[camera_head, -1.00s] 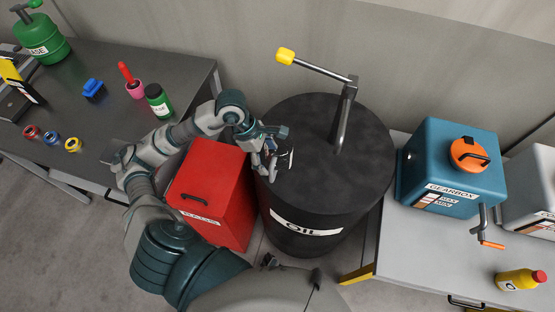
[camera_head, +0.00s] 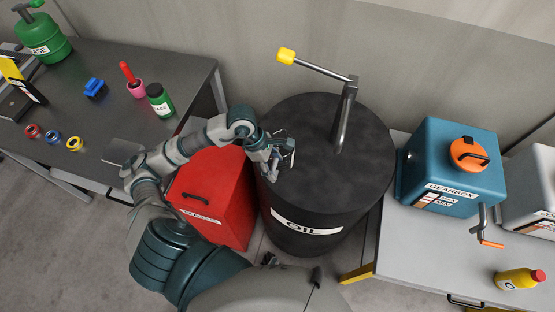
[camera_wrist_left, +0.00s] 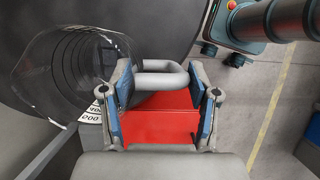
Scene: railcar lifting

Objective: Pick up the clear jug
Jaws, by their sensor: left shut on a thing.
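The clear jug (camera_wrist_left: 72,72) fills the left of the left wrist view, see-through with ring lines and a dark-edged rim. Its grey loop handle (camera_wrist_left: 162,80) lies between the two blue-padded fingers of my left gripper (camera_wrist_left: 163,112), which is shut on it. In the head view my left gripper (camera_head: 277,153) is over the left edge of the black oil drum (camera_head: 330,160). The jug is small there and mostly lost against the drum and fingers. I cannot tell whether it touches the drum. My right gripper is not in view.
A red box (camera_head: 215,190) with a handle stands left of the drum, under my left arm. The drum carries a pump pipe with a yellow-ended lever (camera_head: 318,68). A blue gearbox container (camera_head: 452,165) stands on the right bench. The left table (camera_head: 110,130) holds several small items.

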